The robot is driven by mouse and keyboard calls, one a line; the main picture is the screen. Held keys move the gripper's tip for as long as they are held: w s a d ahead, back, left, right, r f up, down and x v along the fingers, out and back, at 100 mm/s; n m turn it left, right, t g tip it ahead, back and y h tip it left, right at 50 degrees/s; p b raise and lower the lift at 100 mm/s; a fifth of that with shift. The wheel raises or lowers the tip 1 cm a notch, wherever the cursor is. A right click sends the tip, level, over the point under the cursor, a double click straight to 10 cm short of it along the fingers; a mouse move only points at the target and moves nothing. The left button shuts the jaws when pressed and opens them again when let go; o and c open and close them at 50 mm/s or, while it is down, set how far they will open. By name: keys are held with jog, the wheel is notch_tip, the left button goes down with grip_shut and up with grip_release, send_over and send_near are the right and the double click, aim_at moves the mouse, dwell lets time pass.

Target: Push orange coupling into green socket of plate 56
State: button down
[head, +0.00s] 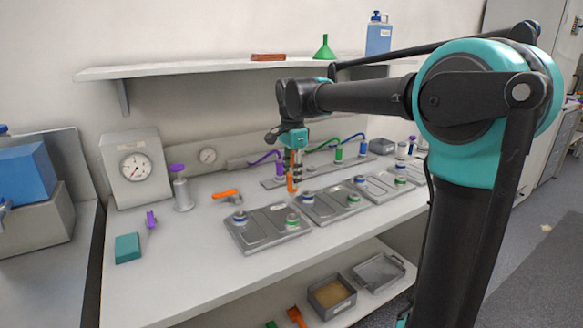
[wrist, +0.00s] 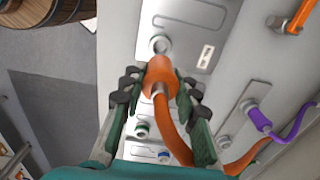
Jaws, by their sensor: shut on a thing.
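My gripper (head: 292,172) is shut on the orange coupling (wrist: 160,77), whose orange hose trails back between the fingers in the wrist view. In the head view the orange coupling (head: 291,185) hangs down from the fingers above the row of plates. In the wrist view a round pale socket with a greenish rim (wrist: 160,45) lies just beyond the coupling's front end, on a grey plate (wrist: 185,22). A gap seems to remain between them. The near plate (head: 268,238) carries a blue socket and a green socket (head: 292,219). The plate's label (wrist: 206,56) is too small to read.
More plates (head: 335,207) with blue and green sockets continue to the right. A rear rail (head: 310,172) holds purple, green and blue couplings with hoses. A shelf (head: 200,70) runs above.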

aim_at(292, 197)
jog(key=shift+f, duration=3.1)
jog(key=shift+f, duration=0.4)
jog(key=shift+f, duration=0.35)
jog(key=shift+f, duration=0.95)
jog(key=c, duration=0.7)
grip_release()
jog(key=shift+r, duration=0.15)
